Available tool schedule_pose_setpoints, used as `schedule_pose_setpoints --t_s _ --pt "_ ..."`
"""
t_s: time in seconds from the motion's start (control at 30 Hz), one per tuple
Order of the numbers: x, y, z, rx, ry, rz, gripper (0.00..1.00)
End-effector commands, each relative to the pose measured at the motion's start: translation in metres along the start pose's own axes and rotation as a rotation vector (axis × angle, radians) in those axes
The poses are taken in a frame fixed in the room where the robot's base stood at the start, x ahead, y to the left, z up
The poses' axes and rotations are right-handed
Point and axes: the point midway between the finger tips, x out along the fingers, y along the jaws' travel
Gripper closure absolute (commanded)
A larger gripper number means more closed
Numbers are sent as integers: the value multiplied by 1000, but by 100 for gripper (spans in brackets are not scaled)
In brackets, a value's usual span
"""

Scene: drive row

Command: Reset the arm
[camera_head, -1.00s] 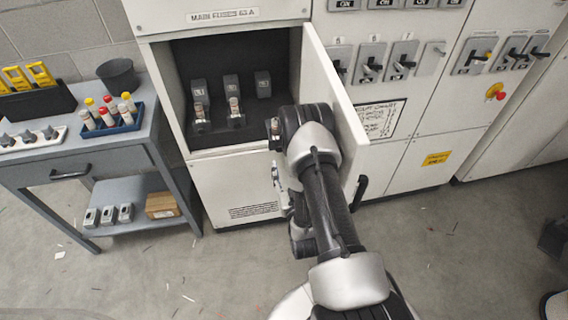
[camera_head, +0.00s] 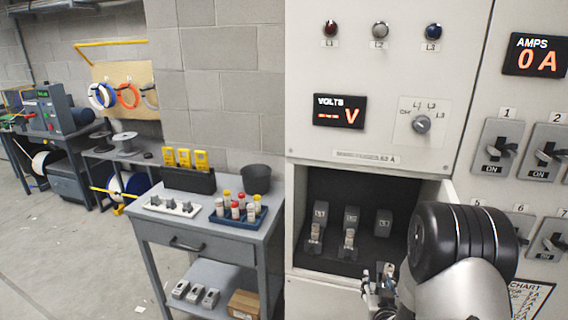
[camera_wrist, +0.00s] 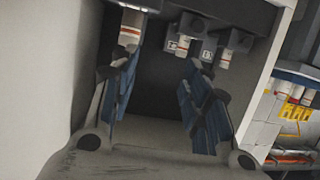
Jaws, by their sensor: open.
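My gripper (camera_head: 378,285) is at the lower front of an open fuse compartment (camera_head: 335,184) in the head view, partly hidden by my own wrist. In the wrist view my gripper (camera_wrist: 160,100) has its two blue-padded fingers well apart, with nothing visible between them. The compartment's dark interior (camera_wrist: 158,75) lies beyond the fingers. Three dark fuse blocks stand inside: left (camera_head: 315,222), middle (camera_head: 350,228) and right (camera_head: 383,222).
A grey trolley (camera_head: 225,247) stands left of the cabinet, with a blue fuse tray (camera_head: 255,218), a dark cup (camera_head: 256,178) and yellow meters (camera_head: 185,158). Open floor (camera_head: 80,250) lies farther left.

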Motion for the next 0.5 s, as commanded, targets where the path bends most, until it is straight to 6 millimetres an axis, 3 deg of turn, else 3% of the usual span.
schedule_pose_setpoints --t_s 0.03,0.27,0.5 --pt "-5 -7 -23 -5 -25 -11 57" --pt "-56 -33 -79 -27 -224 -52 57" --pt "-151 -52 -112 -53 -433 -91 57"
